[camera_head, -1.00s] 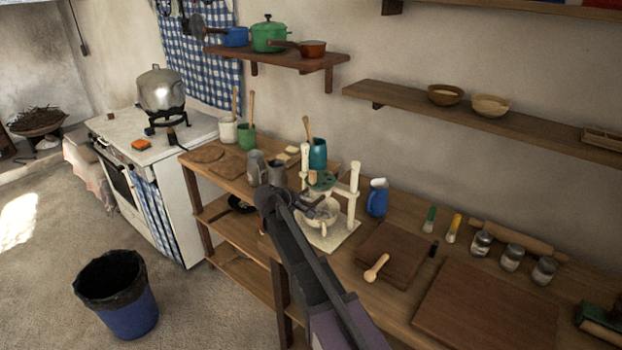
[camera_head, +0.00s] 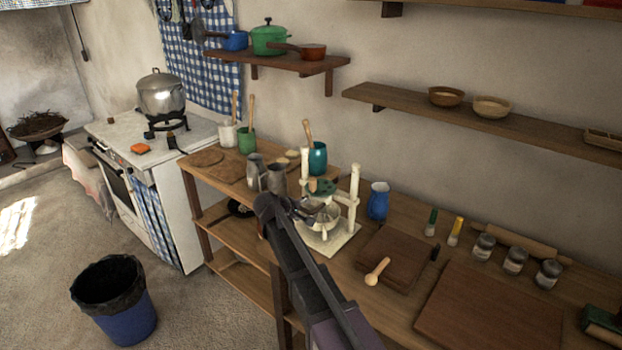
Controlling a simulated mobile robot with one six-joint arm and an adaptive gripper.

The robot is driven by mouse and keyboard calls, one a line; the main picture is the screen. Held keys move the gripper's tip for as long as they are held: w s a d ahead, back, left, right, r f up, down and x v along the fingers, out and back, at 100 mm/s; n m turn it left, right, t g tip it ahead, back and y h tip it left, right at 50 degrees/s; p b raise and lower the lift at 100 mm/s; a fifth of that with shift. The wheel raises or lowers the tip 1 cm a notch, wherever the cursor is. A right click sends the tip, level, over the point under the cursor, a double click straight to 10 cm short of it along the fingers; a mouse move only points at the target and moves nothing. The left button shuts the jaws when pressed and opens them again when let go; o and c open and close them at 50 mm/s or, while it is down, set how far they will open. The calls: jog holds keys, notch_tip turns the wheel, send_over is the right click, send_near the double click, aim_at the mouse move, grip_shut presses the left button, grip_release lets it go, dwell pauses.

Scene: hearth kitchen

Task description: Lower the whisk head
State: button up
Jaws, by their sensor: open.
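The mixer stand (camera_head: 353,203) is cream, with two upright posts on a flat base, and stands on the wooden counter. A green round part (camera_head: 321,187) sits between the posts, above a metal bowl (camera_head: 325,222). The whisk head itself is too small and too covered to make out clearly. My gripper (camera_head: 312,207) is at the front left of the stand, close to the bowl's rim and below the green part. It is open and holds nothing that I can see. My arm comes up from the bottom and hides part of the bowl's left side.
Metal jugs (camera_head: 275,178) stand just left of the stand and a blue jug (camera_head: 378,200) just right. A teal pot (camera_head: 317,158) with a wooden handle is behind. A board (camera_head: 391,258) with a wooden spoon (camera_head: 376,272) lies to the front right.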

jog(key=shift+s+r, duration=0.1)
jog(key=p+v, duration=0.4)
jog(key=v, duration=0.2)
jog(key=shift+s+a+r, duration=0.2)
jog(key=shift+s+a, duration=0.05)
dwell(0.4)
dwell(0.3)
